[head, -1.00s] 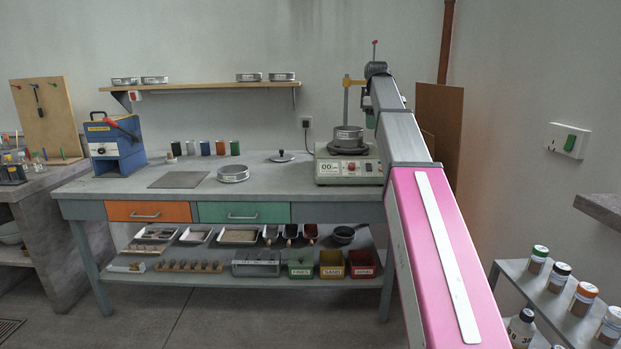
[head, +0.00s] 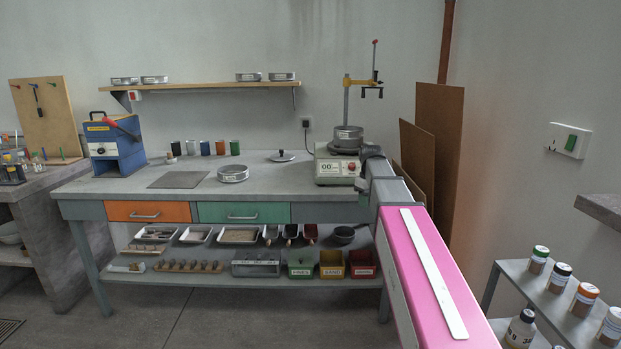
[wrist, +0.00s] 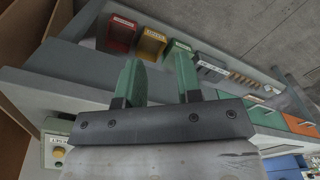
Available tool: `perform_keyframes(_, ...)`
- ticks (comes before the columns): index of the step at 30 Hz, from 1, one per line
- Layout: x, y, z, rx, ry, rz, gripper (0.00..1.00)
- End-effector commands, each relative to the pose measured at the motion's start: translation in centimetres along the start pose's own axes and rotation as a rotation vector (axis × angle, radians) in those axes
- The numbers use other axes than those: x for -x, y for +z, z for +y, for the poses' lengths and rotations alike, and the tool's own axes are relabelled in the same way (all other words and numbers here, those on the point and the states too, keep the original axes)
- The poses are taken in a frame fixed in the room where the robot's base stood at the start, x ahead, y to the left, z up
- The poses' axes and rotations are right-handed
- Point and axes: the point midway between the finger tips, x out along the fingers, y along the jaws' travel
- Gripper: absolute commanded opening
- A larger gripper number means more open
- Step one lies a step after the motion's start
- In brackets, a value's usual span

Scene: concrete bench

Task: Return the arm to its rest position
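My arm reaches forward from the lower right in the head view, its end low at the right end of the bench (head: 120,184). My gripper shows in the wrist view (wrist: 160,82) with its two green fingers apart and nothing between them. In the head view the fingers are mostly hidden behind the arm. The sieve shaker (head: 336,168) stands just left of the arm's end, with a sieve (head: 348,139) on top. Its clamp bar (head: 364,83) is up on the rod above the sieve.
A loose sieve (head: 233,173) and a lid (head: 281,156) lie on the bench. Yellow (head: 331,264) and red (head: 362,264) bins sit on the lower shelf. Brown boards (head: 440,150) lean on the wall behind. A rack with bottles (head: 560,283) stands at the right. The bench middle is mostly clear.

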Motion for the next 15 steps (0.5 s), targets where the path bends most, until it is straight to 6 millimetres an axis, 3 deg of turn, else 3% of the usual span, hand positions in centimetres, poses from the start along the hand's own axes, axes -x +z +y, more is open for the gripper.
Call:
perform_keyframes(1,-2.4,1.3,-1.2,-0.032,-0.002,-0.004,0.33)
perform_keyframes(3,-5.2,2.4,-2.2,-0.080,-0.002,-0.004,0.33)
perform_keyframes(15,-18.7,10.2,-8.8,-0.363,0.000,-0.001,0.33)
